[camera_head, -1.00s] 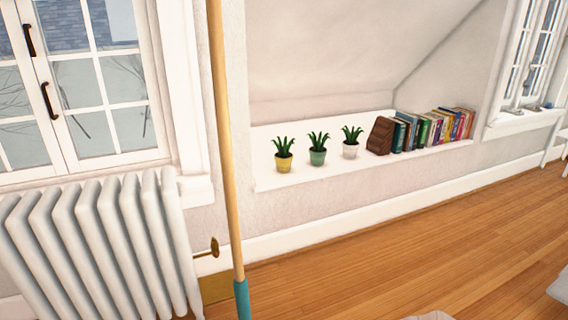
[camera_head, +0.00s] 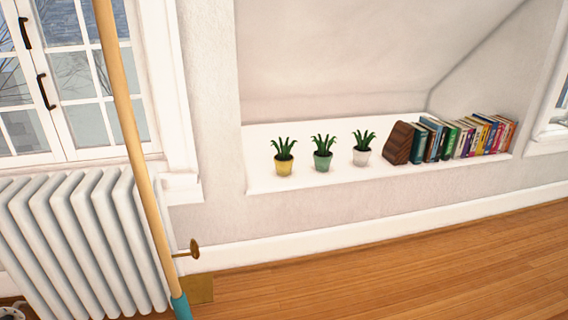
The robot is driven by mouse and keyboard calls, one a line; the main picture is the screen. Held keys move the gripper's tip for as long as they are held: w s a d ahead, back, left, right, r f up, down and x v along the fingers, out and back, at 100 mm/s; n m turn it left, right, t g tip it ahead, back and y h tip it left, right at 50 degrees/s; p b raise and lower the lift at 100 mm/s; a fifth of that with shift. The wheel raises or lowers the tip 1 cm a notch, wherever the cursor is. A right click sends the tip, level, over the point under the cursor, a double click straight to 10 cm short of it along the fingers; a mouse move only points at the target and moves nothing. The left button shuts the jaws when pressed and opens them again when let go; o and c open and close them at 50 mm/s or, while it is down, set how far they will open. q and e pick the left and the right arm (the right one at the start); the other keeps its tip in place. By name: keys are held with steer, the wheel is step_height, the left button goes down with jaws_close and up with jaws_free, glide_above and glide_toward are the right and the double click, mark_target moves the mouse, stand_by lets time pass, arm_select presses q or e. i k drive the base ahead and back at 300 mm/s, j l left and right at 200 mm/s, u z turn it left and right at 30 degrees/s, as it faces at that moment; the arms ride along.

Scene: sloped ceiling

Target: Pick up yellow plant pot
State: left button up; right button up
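The yellow plant pot (camera_head: 284,167) stands upright on the white ledge (camera_head: 262,184) of the wall recess, with a green spiky plant in it. It is the leftmost of three similar pots. A green pot (camera_head: 323,161) stands to its right, and a white pot (camera_head: 361,157) stands further right. The pots are apart from one another. Neither of my grippers shows in the head view.
A wooden pole with a teal lower end (camera_head: 133,140) stands in front of the white radiator (camera_head: 75,240) at the left. A brown wooden block (camera_head: 398,143) and a row of books (camera_head: 465,138) are right of the pots. The wood floor (camera_head: 400,270) below is clear.

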mark_target(284, 161)
steer(key=i+l+u, duration=0.1)
steer(key=l, duration=0.25)
steer(key=i+l+u, duration=0.1)
steer(key=i+l, duration=0.2)
steer(key=i+l+u, duration=0.15)
steer(key=l, duration=0.25)
